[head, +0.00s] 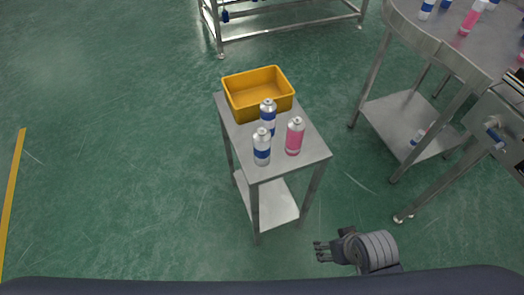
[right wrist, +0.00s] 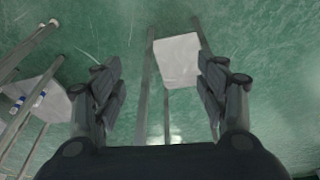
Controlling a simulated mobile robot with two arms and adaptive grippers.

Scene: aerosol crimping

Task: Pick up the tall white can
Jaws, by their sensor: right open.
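Two white cans with blue bands and silver tops stand upright on a small steel table (head: 299,168). The front white can (head: 262,148) is near the table's front left, and the back white can (head: 268,113) stands behind it, close to the yellow bin. They look alike in size, so I cannot tell which is taller. A pink can (head: 294,137) stands to their right. My right gripper (head: 321,251) is open and empty, low and to the right of the table, apart from the cans. The right wrist view shows its fingers (right wrist: 160,82) spread, with no can between them. My left gripper is not in view.
An empty yellow bin (head: 232,97) sits at the back of the table. The table's lower shelf (head: 262,203) is bare and also shows in the right wrist view (right wrist: 178,60). A larger steel table (head: 440,48) with more cans stands right. Green floor is open on the left.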

